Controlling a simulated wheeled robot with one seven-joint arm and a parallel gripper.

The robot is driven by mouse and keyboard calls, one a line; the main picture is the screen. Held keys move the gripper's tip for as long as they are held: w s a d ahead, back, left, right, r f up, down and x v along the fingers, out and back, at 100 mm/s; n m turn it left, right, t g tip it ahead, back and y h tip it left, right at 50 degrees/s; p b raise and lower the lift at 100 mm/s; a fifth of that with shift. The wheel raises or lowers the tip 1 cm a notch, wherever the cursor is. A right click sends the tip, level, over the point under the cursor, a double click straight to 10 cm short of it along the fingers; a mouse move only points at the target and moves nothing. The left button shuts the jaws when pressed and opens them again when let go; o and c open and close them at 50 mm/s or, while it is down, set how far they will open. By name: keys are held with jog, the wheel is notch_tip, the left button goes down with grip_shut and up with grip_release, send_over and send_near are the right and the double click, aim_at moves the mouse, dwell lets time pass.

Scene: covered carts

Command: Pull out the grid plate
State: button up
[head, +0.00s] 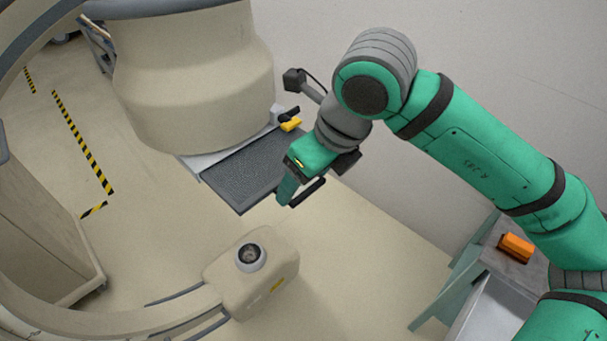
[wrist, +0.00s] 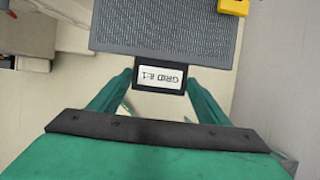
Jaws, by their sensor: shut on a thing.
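The grid plate (head: 243,172) is a dark grey, finely ribbed slab. It sticks out from a pale slot frame (head: 192,161) under the large beige housing (head: 195,75); its far part is hidden there. The plate also fills the top of the wrist view (wrist: 165,30), with a black-edged tab (wrist: 161,76) on its near edge reading "GRID 8:1", upside down. My gripper (wrist: 160,82) is shut on this tab, one green finger at each side. In the head view my gripper (head: 285,190) is at the plate's right end.
A yellow latch-like piece (head: 291,124) sits beside the slot. A beige unit with a round lens (head: 250,257) stands below the plate. A grey-topped cart with an orange object (head: 516,247) is at lower right. Open floor lies between.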

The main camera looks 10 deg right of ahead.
jog(key=s+d, duration=0.8)
jog(key=s, duration=0.3)
dwell(4.6)
